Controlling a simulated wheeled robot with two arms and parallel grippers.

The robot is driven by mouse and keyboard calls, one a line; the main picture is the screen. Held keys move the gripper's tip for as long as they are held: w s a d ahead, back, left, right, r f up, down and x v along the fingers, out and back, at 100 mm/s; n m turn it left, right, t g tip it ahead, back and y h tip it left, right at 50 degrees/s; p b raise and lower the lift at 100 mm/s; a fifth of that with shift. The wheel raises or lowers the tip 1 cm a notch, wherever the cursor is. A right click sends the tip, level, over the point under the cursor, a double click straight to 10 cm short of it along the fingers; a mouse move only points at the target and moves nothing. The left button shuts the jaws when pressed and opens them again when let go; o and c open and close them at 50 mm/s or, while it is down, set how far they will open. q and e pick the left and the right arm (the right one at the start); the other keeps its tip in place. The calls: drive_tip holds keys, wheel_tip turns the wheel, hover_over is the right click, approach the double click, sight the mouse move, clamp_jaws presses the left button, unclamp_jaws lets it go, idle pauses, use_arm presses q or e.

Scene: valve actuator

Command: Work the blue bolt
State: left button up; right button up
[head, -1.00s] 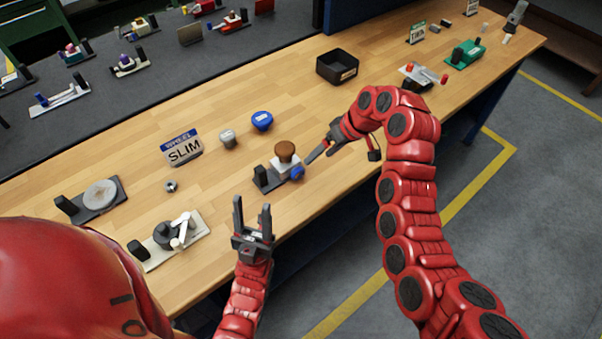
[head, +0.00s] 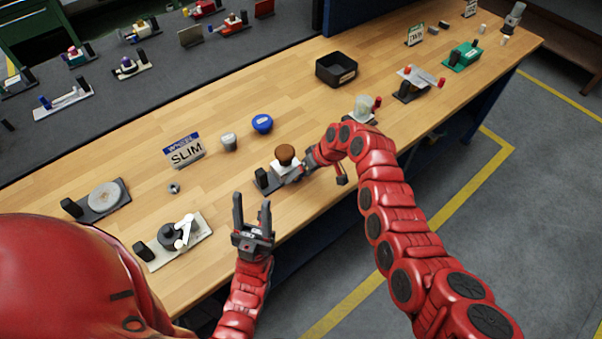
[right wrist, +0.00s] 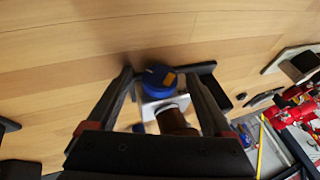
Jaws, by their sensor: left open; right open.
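The valve actuator has a brown knob (head: 285,153), a white body (head: 286,171) and a dark end block (head: 264,182). My right gripper (head: 309,161) is at the right side of the body and hides the blue bolt in the head view. In the right wrist view, the blue bolt (right wrist: 160,78), with an orange mark, shows between the open fingers, near their tips. The brown knob also shows there (right wrist: 172,120). I cannot tell whether a finger touches the bolt. My left gripper (head: 252,212) is open and empty, near the table's front edge.
A blue knob (head: 262,123) and a grey knob (head: 228,142) stand behind the actuator, beside a SLIM sign (head: 184,151). A black bin (head: 337,69) is further back. A fixture with a white lever (head: 183,235) is to the left. Wood between is clear.

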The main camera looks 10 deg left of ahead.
clamp_jaws()
idle(0.3)
